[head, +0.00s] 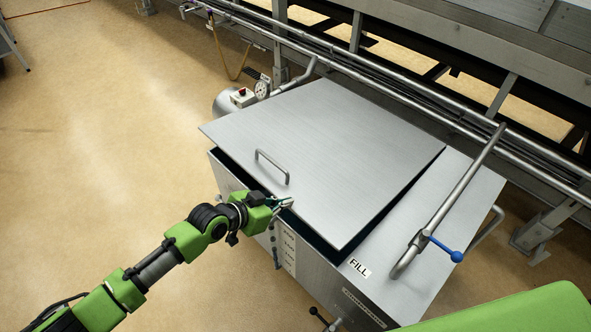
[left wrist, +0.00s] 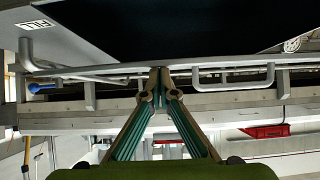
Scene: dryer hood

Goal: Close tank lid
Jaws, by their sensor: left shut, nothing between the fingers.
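The tank lid (head: 320,150) is a flat brushed-metal panel on the metal tank (head: 325,275). It is tilted and partly open, with a dark gap under its left and front edges. The lid's bar handle (head: 272,167) is near the front edge; a bar handle also shows in the left wrist view (left wrist: 233,77). My left gripper (head: 285,201) is shut and empty at the lid's front edge, just below the handle. Its fingertips (left wrist: 157,75) come together near an edge in the left wrist view; contact is unclear. My right gripper is not in view.
A pipe with a blue-handled valve (head: 456,256) crosses the tank's right top beside the FILL label (head: 360,268). Pipes and a gauge (head: 262,89) run behind the tank. The floor (head: 100,130) at the left is clear.

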